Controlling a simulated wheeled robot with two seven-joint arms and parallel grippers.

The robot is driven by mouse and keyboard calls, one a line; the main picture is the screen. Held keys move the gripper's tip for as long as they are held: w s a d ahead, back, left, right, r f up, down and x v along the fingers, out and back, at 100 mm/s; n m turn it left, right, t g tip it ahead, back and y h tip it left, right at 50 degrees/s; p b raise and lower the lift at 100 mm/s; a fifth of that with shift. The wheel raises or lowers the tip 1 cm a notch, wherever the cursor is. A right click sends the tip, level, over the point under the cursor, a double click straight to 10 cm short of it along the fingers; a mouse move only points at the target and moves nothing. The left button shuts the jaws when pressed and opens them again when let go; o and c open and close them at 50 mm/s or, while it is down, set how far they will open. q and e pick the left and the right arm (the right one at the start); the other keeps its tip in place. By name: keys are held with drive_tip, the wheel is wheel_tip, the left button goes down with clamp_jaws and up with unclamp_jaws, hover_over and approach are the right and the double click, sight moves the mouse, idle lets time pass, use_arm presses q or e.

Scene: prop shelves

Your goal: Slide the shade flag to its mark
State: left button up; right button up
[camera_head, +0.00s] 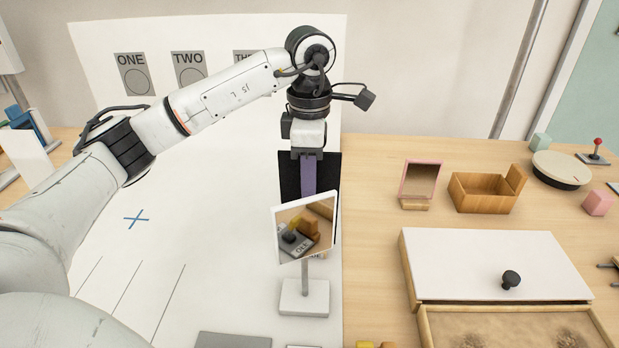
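A black upright panel (290,176), which looks like the shade flag, stands on the white surface behind the small mirror. A purple strip (308,175) runs down its middle. My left gripper (307,155) points down at the top of this strip; whether its fingers are shut on it is too small to tell. A white-framed mirror on a stand (304,297) hides the panel's lower part. A blue cross mark (136,218) lies on the white surface to the left, apart from the panel. My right gripper is out of view.
Thin lines (126,285) cross the white surface at the front left. A white-topped drawer box (495,262) with a black knob, a wooden box (482,193) and a pink-framed mirror (419,180) stand right. The white surface between cross and panel looks clear.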

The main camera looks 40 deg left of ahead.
use_arm(q)
drive_tip(key=shift+c, duration=0.3)
clamp_jaws()
drive_tip(key=shift+r, duration=0.25)
drive_tip(key=shift+a, duration=0.15)
drive_tip(key=s+a+b, duration=0.2)
drive_tip(key=s+a, duration=0.4)
drive_tip(key=a, duration=0.5)
drive_tip(key=s+a+b, duration=0.2)
drive_tip(key=s+a, duration=0.5)
drive_tip(key=a, duration=0.4)
drive_tip(key=shift+s+b, duration=0.3)
drive_tip(key=shift+b, duration=0.1)
idle(2.7)
drive_tip(key=shift+f, duration=0.25)
idle(0.4)
